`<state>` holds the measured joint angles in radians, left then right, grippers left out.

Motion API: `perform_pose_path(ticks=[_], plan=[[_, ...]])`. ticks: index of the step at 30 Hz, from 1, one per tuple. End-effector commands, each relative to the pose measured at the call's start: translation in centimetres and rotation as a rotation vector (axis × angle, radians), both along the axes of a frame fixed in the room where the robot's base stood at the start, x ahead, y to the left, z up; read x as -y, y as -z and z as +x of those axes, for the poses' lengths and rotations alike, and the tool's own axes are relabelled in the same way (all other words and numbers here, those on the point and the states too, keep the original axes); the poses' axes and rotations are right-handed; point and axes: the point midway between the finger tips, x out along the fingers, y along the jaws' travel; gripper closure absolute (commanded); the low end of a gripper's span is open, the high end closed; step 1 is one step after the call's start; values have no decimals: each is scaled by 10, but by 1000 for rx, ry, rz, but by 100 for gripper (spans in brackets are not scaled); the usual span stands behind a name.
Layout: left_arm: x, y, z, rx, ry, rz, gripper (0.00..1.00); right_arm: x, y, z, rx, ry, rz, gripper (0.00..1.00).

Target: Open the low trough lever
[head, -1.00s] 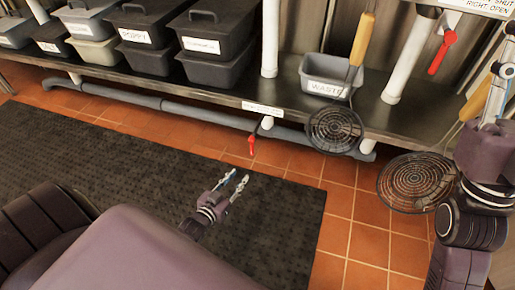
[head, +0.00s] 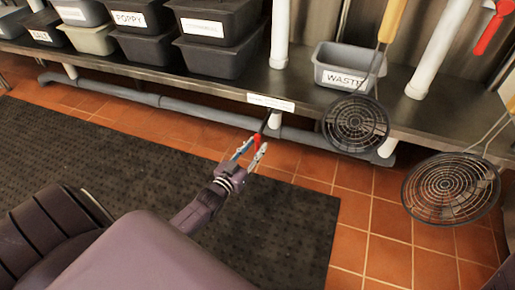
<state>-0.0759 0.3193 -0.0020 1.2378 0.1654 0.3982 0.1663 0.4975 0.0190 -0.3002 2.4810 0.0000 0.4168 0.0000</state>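The low trough lever (head: 257,139) is a small red handle hanging below the shelf edge, under a white label strip, by the grey pipe. My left gripper (head: 252,148) is open, reaching up from the lower left. Its two fingertips are apart, one to the left of the red handle and one to its right, overlapping its lower end in the head view. I cannot tell whether they touch it. My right gripper is not in view.
A grey pipe (head: 180,106) runs low along the metal shelf (head: 300,91). Two wire skimmers (head: 356,123) hang at the right. A grey WASTE bin (head: 348,68) and dark lidded bins stand on the shelf. Another red lever (head: 492,30) is at upper right. A dark mat (head: 120,170) covers the tiles.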

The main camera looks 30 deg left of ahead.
Motion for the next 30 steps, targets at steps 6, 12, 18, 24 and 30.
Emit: perform_pose_path(ticks=[6,12,18,24,30], plan=[[0,1,13,-1,0,0,71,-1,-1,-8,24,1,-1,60],[0,0,14,-1,0,0,71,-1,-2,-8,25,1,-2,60],[0,0,14,-1,0,0,85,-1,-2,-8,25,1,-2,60],[0,0,14,-1,0,0,100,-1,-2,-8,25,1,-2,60],[0,0,14,-1,0,0,100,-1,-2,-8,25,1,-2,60]])
